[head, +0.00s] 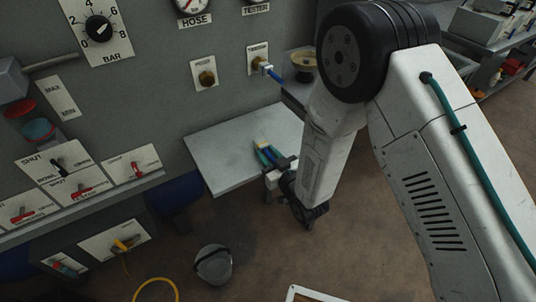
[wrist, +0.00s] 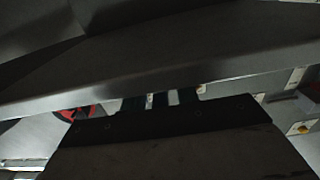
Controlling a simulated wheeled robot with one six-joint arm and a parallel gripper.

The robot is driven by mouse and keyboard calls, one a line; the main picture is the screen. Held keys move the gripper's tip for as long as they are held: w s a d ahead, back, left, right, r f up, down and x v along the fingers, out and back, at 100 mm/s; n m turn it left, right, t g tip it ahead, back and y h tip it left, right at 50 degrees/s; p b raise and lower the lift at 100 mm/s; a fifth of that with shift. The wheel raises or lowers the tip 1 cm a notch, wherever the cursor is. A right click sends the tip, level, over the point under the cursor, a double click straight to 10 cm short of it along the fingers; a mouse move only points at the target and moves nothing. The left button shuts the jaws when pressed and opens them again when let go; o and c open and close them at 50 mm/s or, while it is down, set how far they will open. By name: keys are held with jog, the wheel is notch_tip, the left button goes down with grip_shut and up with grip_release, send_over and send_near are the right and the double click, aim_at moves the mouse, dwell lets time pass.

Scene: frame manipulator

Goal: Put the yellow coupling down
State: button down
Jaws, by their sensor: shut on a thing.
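My gripper (head: 268,156) is at the right part of the small grey shelf (head: 218,162) in the head view. Its teal fingers are shut on the yellow coupling (head: 261,143), a small yellow piece showing at the fingertips. Whether the coupling touches the shelf or is just above it, I cannot tell. The wrist view is dark and mostly blocked. A grey slab crosses its upper part, and the coupling cannot be made out there.
A grey panel with gauges and switches rises behind the shelf. A bowl (head: 304,62) stands on a surface at the back right. A grey bucket (head: 213,265) is on the floor. The shelf's left part is clear.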

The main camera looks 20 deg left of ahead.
jog(key=shift+f, duration=0.15)
jog(key=c, duration=1.1)
grip_release()
jog(key=shift+o, duration=0.2)
jog(key=v, duration=1.2)
jog(key=shift+r, duration=0.2)
